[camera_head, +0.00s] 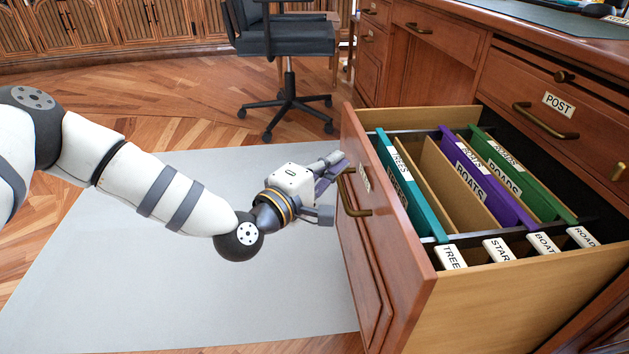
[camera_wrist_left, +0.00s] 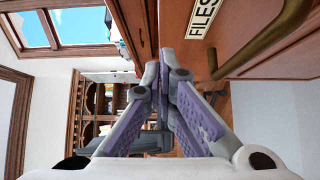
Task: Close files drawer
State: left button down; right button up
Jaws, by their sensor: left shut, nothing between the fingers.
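The files drawer (camera_head: 383,240) is pulled far out of the wooden desk. Its front carries a brass handle (camera_head: 353,196), and a FILES label (camera_wrist_left: 203,17) shows in the left wrist view. The handle also shows there (camera_wrist_left: 268,40), to the right of the fingers. Inside the drawer are teal, tan, purple and green folders. My left gripper (camera_head: 338,165) is shut with nothing between its fingers, close to the outer face of the drawer front beside the handle. I cannot tell whether the fingertips touch the wood. My right gripper is not in view.
The POST drawer (camera_head: 538,112) above is shut, with its own brass handle. A black office chair (camera_head: 285,50) stands behind on the wooden floor. A grey mat (camera_head: 190,285) lies under my left arm, and the floor left of the drawer is clear.

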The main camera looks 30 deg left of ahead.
aim_at(364, 149)
pick_arm(q)
jog(key=shift+w+d+b, duration=0.15)
jog(key=shift+w+d, duration=0.25)
jog(key=shift+d, duration=0.25)
jog(key=shift+w+d+b, duration=0.15)
jog(key=shift+w+d, duration=0.2)
jog(key=shift+d, duration=0.3)
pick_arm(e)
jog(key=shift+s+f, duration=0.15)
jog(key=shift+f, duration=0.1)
